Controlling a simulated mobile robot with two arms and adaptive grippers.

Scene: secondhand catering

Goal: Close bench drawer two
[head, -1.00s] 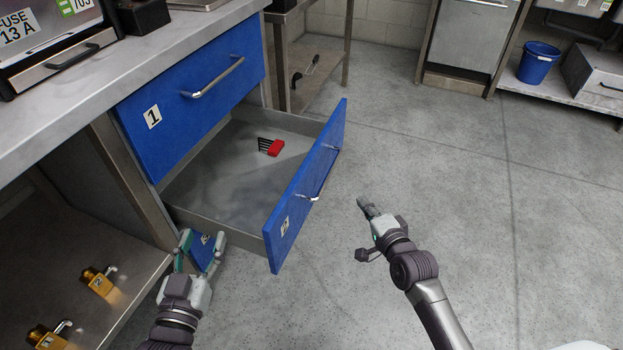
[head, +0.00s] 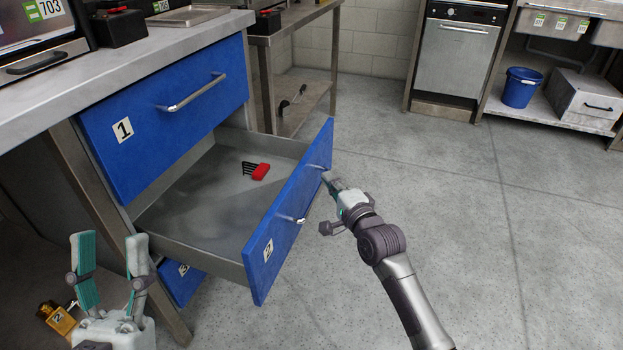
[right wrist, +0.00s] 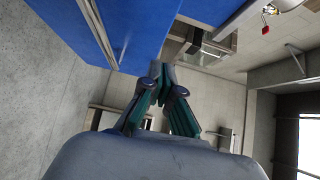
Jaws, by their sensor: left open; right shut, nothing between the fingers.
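Bench drawer two (head: 285,222) has a blue front with a "2" label and a metal bar handle, and it stands pulled well out from the bench. Inside it lies a red block-like item with black prongs (head: 258,171). My right gripper (head: 328,178) is shut and empty, at the outer face of the drawer front near its far end; whether it touches is unclear. In the right wrist view its closed fingers (right wrist: 165,85) are beside a blue panel. My left gripper (head: 108,240) is open and empty, upright left of the drawer near the bench leg.
Closed drawer one (head: 175,115) is above, and part of drawer three (head: 182,281) shows below. A yellow padlock (head: 58,318) sits on the lower shelf at left. The floor (head: 440,220) to the right is clear; a blue bucket (head: 521,87) stands at the back.

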